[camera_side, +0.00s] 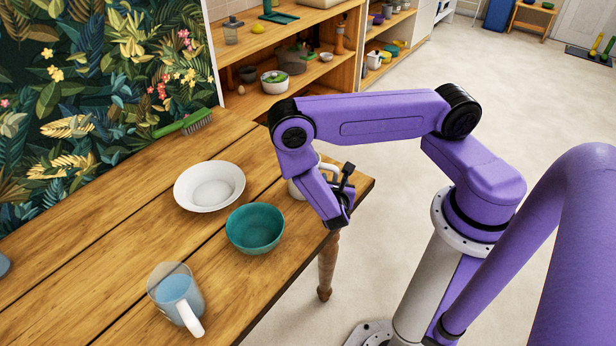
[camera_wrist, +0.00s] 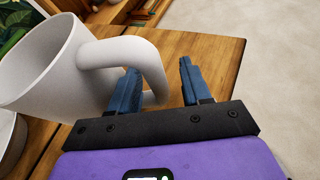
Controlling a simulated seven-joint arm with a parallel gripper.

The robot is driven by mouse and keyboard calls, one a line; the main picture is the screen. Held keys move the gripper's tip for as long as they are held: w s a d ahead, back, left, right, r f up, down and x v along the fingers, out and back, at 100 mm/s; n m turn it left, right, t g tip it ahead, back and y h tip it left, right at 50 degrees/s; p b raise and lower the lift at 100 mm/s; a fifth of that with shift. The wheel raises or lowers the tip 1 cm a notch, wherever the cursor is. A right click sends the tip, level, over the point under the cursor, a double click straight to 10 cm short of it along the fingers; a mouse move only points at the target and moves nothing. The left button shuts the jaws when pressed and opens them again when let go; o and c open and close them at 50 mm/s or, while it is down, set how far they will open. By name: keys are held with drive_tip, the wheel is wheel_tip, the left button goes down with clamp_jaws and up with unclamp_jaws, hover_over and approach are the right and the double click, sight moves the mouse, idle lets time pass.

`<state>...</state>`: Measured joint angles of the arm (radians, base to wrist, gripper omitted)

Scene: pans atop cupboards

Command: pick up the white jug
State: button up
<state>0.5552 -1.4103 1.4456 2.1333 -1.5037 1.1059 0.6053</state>
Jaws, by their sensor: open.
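The white jug (camera_wrist: 45,75) stands on the wooden table near its right end. It fills the left of the wrist view, and its handle (camera_wrist: 152,62) points toward my gripper (camera_wrist: 159,68). My gripper is open, with its two blue fingers apart. The left finger reaches into the handle's loop and the right finger is outside it, so the outer part of the handle lies between them. I cannot tell whether a finger touches it. In the side view my arm hides much of the jug (camera_side: 296,190), and my gripper (camera_side: 339,216) is at the table's edge.
A teal bowl (camera_side: 255,229) and a white bowl (camera_side: 209,187) stand left of the jug. A glass mug with blue contents (camera_side: 175,297) is at the front, and a green brush (camera_side: 186,124) lies at the back. The table edge is close to my gripper, with open floor beyond.

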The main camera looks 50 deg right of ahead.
drive_tip(key=shift+w+d+f, duration=0.2)
drive_tip(key=shift+w+d, duration=0.1)
drive_tip(key=shift+d, duration=0.1)
clamp_jaws()
drive_tip(key=shift+r, duration=0.1)
